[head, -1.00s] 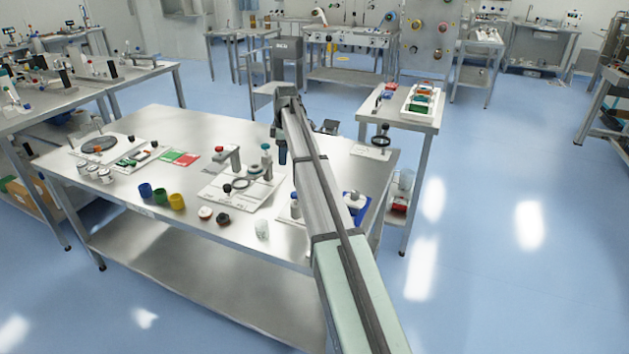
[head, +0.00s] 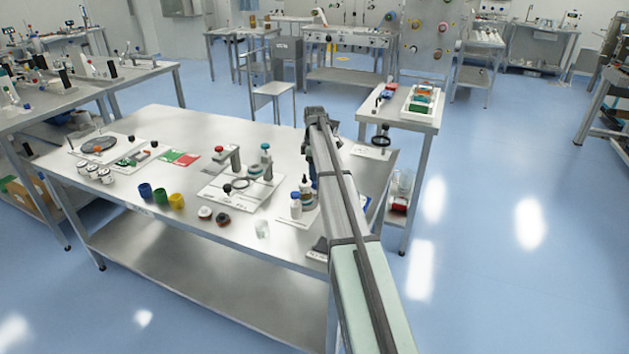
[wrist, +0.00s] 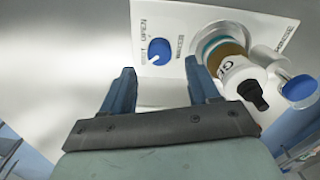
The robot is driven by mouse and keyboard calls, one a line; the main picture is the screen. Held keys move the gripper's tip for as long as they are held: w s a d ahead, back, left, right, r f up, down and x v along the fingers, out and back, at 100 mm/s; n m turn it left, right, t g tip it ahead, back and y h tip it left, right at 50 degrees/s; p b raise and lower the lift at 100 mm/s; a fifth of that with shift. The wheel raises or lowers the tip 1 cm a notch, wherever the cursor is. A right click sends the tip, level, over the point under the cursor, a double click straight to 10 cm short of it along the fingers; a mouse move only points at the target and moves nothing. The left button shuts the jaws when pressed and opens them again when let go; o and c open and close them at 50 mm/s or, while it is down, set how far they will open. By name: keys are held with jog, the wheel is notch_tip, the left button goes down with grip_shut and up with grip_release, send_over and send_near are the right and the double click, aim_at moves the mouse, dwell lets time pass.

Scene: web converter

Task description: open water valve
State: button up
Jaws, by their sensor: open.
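In the wrist view a blue round knob (wrist: 159,51) with a white mark sits on a white panel (wrist: 205,20) beside small lettering I cannot read surely. It may be the water valve; I cannot tell for certain. My gripper (wrist: 158,66) is open and empty, its two blue fingers pointing toward the panel. The knob shows between and just past the fingertips, with no visible contact. In the head view my gripper (head: 308,150) is over the right part of the steel table, partly hidden by my arm. The knob cannot be made out there.
A white bottle with a black tip (wrist: 240,85) stands close to the right finger, near a blue-capped bottle (wrist: 298,88). The steel table (head: 240,125) also holds coloured cups (head: 160,196) and a white fixture board (head: 215,188). Its back middle is clear.

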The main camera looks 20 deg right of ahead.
aim_at(315, 184)
jog(key=shift+f, duration=2.4)
jog(key=c, duration=1)
